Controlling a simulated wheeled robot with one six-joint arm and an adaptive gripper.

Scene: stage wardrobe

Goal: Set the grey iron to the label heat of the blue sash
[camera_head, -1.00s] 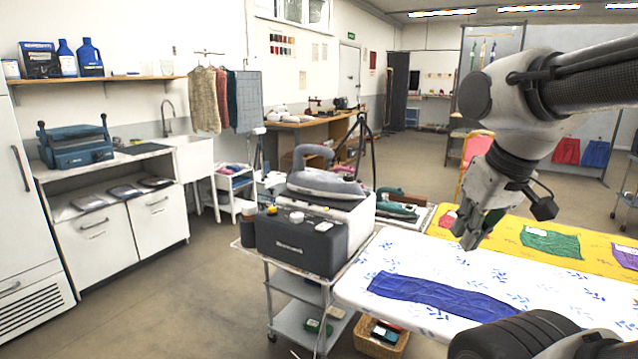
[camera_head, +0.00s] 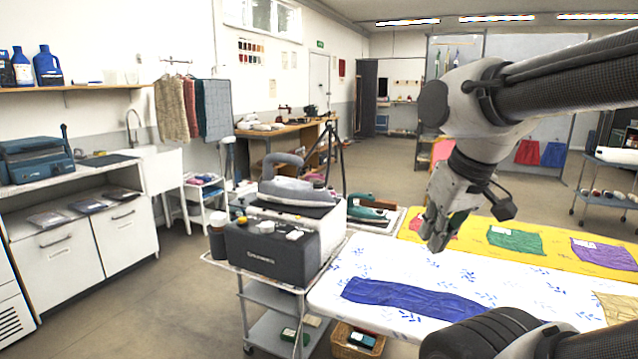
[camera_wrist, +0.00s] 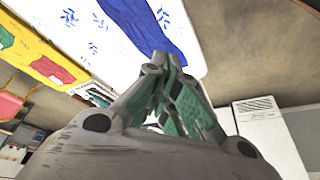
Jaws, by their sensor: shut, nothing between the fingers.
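The grey iron (camera_head: 298,188) rests on top of a dark steam station (camera_head: 268,250) with a dial and buttons, on a trolley left of the ironing board. The blue sash (camera_head: 420,300) lies flat on the white patterned board cover; its label cannot be made out. The sash also shows in the wrist view (camera_wrist: 178,28). My gripper (camera_head: 436,240) is shut and empty, above the board, right of the iron and behind the sash. It also fills the middle of the wrist view (camera_wrist: 165,85). A second iron, teal (camera_head: 370,208), stands behind the grey one.
A yellow cloth (camera_head: 560,258) with green and purple pieces (camera_head: 515,239) lies behind the white cover. A wicker basket (camera_head: 357,342) stands under the board. A tripod stands behind the trolley (camera_head: 272,305). The floor at left is clear.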

